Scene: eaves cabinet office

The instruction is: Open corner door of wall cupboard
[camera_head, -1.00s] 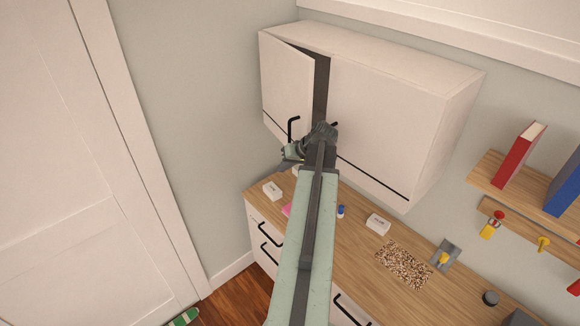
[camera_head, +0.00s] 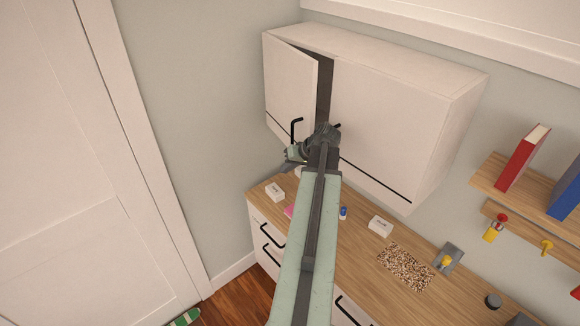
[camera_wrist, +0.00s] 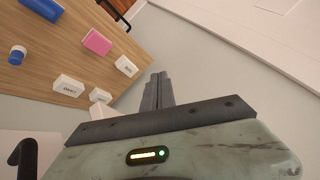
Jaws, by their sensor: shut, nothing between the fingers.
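The white wall cupboard (camera_head: 390,120) hangs on the back wall beside the corner. Its left door, the corner door (camera_head: 290,85), stands ajar, with a dark gap along its right edge. The door's black bar handle (camera_head: 296,130) is near its lower right; a black handle also shows at the lower left of the wrist view (camera_wrist: 24,155). My gripper (camera_head: 290,160) is just below and beside this handle, partly hidden by my arm. In the wrist view my gripper (camera_wrist: 158,90) has its fingers together, with nothing between them. I cannot tell whether it touches the door.
A wooden counter (camera_head: 350,260) below carries small white boxes (camera_head: 380,226), a pink block (camera_wrist: 97,41) and a speckled mat (camera_head: 405,266). Shelves with a red book (camera_head: 522,160) are at the right. A white room door (camera_head: 70,160) is at the left.

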